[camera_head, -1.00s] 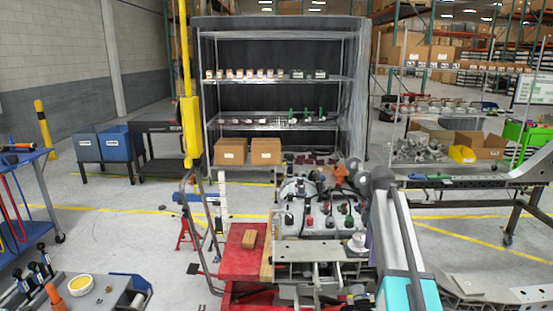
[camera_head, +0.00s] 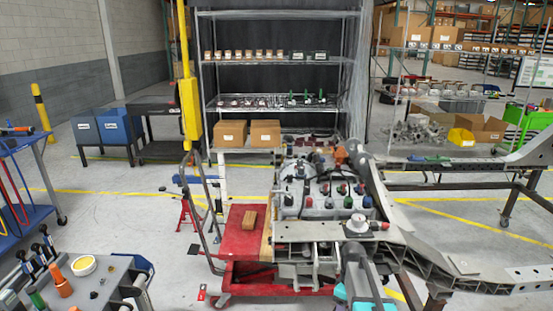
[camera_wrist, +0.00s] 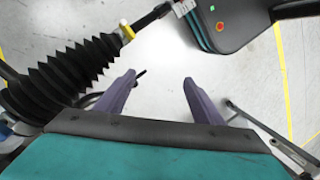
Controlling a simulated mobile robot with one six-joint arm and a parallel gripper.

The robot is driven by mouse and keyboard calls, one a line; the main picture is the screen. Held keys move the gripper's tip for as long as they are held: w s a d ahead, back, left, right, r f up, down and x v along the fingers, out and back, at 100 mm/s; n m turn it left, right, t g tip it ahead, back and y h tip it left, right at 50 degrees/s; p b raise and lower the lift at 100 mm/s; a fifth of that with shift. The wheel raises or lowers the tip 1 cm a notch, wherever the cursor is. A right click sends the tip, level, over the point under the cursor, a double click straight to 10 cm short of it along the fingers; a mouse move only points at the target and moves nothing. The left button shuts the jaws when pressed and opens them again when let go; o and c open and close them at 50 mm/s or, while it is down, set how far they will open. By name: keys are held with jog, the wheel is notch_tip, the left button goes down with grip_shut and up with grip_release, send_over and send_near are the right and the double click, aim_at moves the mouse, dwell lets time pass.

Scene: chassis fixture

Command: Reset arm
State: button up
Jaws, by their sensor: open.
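My gripper (camera_wrist: 158,85) shows in the wrist view. Its two purple fingers stand well apart with nothing between them, and bare grey floor lies beyond. In the head view, part of my grey and teal arm shows low at the bottom, right of the middle. My gripper's fingers cannot be made out there. The arm is in front of the chassis fixture, whose long grey frame rail (camera_head: 455,262) runs to the right.
A black ribbed bellows (camera_wrist: 60,75) is close left of the fingers; I cannot tell what it belongs to. A red cart (camera_head: 238,236) carries a cardboard-coloured block (camera_head: 249,220). A tool cart (camera_head: 85,285) stands at front left. Open floor lies at left.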

jog(key=s+a+f+m+g, duration=0.1)
jog(key=s+a+f+m, duration=0.1)
jog(key=s+f, duration=0.5)
jog(key=s+a+f+m+g, duration=0.1)
jog(key=s+f+m, duration=0.3)
jog(key=s+f, duration=0.4)
jog(key=s+a+f+m+g, duration=0.1)
jog(key=s+a+f+m, duration=0.2)
jog(key=s, duration=1.5)
notch_tip(320, 180, down, 5)
jog(key=shift+s+a+r+m, duration=0.15)
jog(key=shift+s+a+m, duration=0.05)
jog(key=shift+m, duration=0.1)
